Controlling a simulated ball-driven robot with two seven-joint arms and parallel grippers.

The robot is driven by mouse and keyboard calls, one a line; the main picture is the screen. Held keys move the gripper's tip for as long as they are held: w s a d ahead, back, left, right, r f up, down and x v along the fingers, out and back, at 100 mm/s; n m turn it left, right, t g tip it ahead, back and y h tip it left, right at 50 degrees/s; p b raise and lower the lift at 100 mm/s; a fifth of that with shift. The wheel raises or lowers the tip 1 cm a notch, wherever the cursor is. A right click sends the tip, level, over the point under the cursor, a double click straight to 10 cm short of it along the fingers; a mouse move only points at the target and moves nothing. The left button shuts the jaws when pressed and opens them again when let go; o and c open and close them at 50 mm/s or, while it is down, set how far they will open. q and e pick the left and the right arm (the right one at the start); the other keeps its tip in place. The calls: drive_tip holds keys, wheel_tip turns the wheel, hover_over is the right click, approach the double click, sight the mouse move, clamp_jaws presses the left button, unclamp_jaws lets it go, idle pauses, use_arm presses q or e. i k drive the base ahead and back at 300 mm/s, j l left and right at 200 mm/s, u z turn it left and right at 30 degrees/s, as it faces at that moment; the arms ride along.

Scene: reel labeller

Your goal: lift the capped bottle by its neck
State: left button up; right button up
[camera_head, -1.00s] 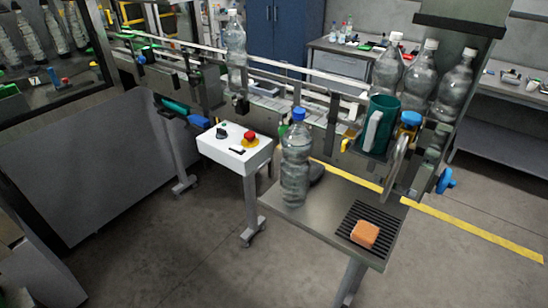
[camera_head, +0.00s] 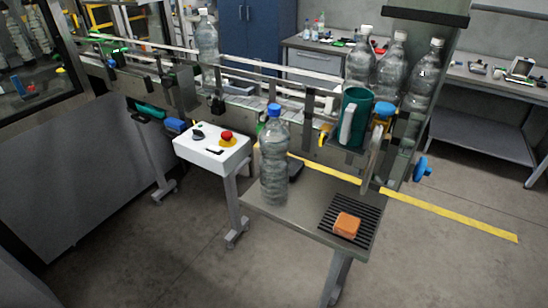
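A clear ribbed bottle (camera_head: 274,165) with a blue cap (camera_head: 274,110) stands upright near the left end of a small metal side table (camera_head: 300,208). Its neck, just under the cap, is unobstructed from my viewpoint. Neither of my grippers shows in the head view.
An orange block (camera_head: 347,224) lies on a black slatted grate (camera_head: 357,212) on the same table. A white control box (camera_head: 213,150) with a red button stands left of the bottle. Open floor lies in front.

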sight(274, 139)
drive_tip(key=z, duration=0.35)
drive_tip(key=i+j+z, duration=0.1)
drive_tip(key=j+z, duration=0.25)
drive_tip(key=i+j+z, duration=0.1)
drive_tip(key=z, duration=0.3)
drive_tip(key=j+z, duration=0.35)
